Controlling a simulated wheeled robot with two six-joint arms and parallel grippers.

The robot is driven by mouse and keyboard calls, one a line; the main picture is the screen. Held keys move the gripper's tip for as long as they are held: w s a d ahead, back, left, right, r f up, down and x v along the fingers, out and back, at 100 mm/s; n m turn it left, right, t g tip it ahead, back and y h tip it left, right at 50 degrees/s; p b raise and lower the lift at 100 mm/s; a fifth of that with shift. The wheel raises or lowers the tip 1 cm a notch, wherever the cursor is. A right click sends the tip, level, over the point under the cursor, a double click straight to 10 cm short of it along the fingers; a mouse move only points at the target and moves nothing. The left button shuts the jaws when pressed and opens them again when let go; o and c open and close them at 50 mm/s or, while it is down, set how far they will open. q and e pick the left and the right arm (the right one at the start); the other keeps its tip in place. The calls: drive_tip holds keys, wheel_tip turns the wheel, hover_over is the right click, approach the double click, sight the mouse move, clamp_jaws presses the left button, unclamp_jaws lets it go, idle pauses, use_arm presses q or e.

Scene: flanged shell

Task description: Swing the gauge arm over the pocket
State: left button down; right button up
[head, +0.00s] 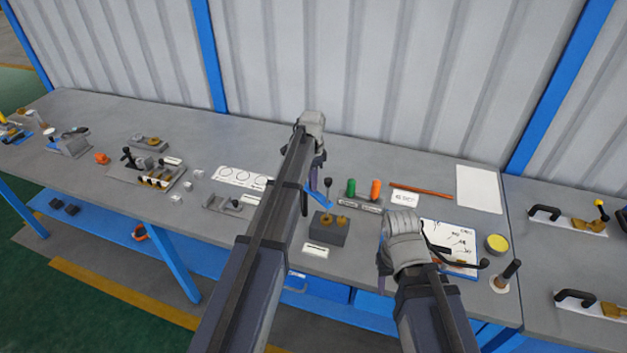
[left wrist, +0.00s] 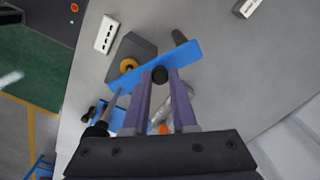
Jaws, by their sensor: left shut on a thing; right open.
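The gauge arm is a blue bar (left wrist: 140,84) lying slantwise across the left wrist view. A dark grey block (left wrist: 137,46) with a brass ring (left wrist: 128,65) is beside and partly under it. My left gripper (left wrist: 160,76) is shut on the bar's black knob. In the head view the bar (head: 317,194) shows as a short blue piece below my left gripper (head: 317,178), at the far edge of the block (head: 325,232). I cannot make out the pocket's opening. My right gripper (head: 402,242) is open and empty, over the bench to the right; its fingers are mostly hidden.
A black-knobbed rod (head: 328,184) stands close to the block. Green (head: 351,187) and orange (head: 375,189) pieces stand behind it, right. A white label (head: 316,250) lies in front. A printed sheet (head: 447,240) lies by my right gripper. Bare bench lies left of centre, at the back.

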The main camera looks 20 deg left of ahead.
idle(0.5)
use_arm(q)
drive_tip(key=c, duration=0.7)
unclamp_jaws()
drive_tip(key=shift+r, duration=0.15)
wheel_tip(320, 180, up, 8)
drive_tip(key=p, duration=0.8)
drive_tip(key=shift+f, duration=0.2)
drive_tip(key=shift+s, duration=0.1)
